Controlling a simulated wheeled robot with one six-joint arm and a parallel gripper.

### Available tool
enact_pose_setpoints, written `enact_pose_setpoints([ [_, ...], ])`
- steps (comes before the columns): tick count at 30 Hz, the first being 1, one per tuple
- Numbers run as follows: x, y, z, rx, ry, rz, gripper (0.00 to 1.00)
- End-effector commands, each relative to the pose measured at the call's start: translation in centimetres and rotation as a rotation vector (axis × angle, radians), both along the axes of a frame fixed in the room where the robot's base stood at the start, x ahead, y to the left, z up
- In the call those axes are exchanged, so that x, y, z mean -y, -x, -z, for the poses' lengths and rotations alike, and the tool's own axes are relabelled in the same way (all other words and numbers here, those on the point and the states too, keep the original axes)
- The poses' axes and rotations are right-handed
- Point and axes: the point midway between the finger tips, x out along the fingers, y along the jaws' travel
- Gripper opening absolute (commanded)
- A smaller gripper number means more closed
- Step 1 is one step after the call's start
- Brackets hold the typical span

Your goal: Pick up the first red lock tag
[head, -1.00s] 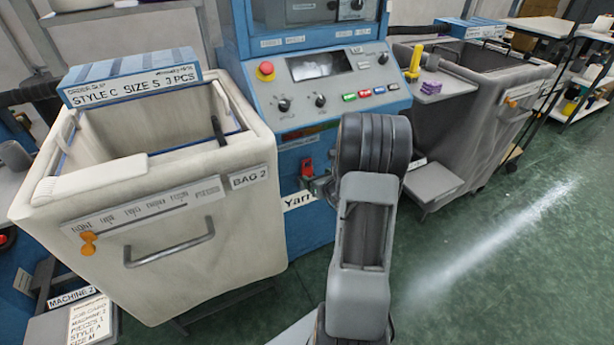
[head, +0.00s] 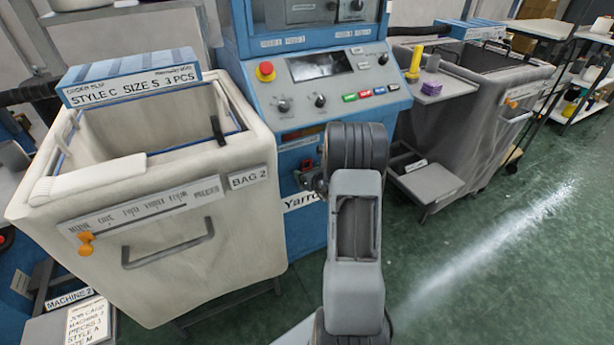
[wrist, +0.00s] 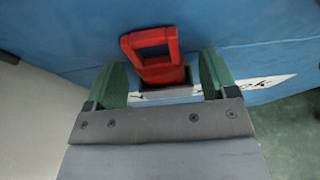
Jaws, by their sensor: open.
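A red lock tag (wrist: 156,54) shows at the top middle of the wrist view, with an open loop at its top, against the blue machine face. My gripper (wrist: 165,82) is open, with one green fingertip on each side of the tag's lower part. I cannot tell whether either finger touches it. In the head view the small red tag (head: 307,166) sits low on the blue machine front, just left of my arm. My gripper is mostly hidden behind my arm there.
A cream bag (head: 160,252) labelled BAG 2 stands close on the left. A control panel (head: 325,85) with a red knob is above the tag. A grey bag cart (head: 470,130) with a side shelf (head: 435,90) stands to the right. Green floor at right is open.

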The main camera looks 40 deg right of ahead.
Motion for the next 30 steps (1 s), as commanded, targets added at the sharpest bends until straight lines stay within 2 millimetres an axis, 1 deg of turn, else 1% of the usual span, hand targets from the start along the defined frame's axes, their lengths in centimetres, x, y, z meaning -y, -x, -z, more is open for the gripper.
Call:
enact_pose_setpoints([
  [1, 0.00, 0.01, -0.01, 0.000, 0.000, 0.000, 0.79],
  [2, -0.01, 0.01, -0.02, 0.000, 0.000, 0.000, 0.76],
  [19, 0.00, 0.03, -0.04, 0.001, 0.001, 0.000, 0.22],
  [26, 0.00, 0.02, -0.18, 0.001, 0.001, 0.000, 0.21],
  [30, 0.00, 0.00, -0.98, 0.003, 0.002, -0.002, 0.21],
])
